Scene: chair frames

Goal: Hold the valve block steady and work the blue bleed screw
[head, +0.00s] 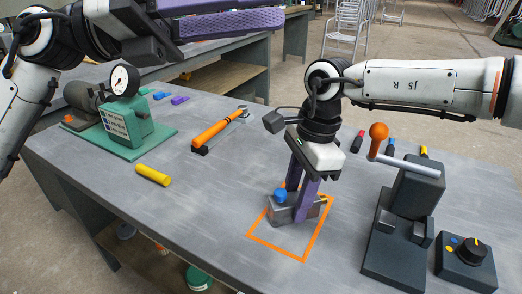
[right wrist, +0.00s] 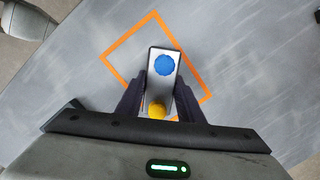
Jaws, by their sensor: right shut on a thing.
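The valve block (head: 281,213) is a small grey block on the table, inside an orange square outline. The blue bleed screw (head: 280,195) stands on its top at the left end; in the right wrist view the blue screw (right wrist: 164,65) is at the block's far end, and a yellow part (right wrist: 157,110) is at the near end. My right gripper (head: 301,205) reaches down from above and is shut on the valve block, one finger on each side (right wrist: 161,90). My left gripper (head: 232,20) is high at the top of the view, away from the block; its finger gap is unclear.
A black press with an orange-knobbed lever (head: 378,133) and a dial box (head: 466,262) stand right of the block. An orange-handled tool (head: 218,129) and a yellow cylinder (head: 153,175) lie left. A green gauge unit (head: 124,120) is at far left. The table's middle is clear.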

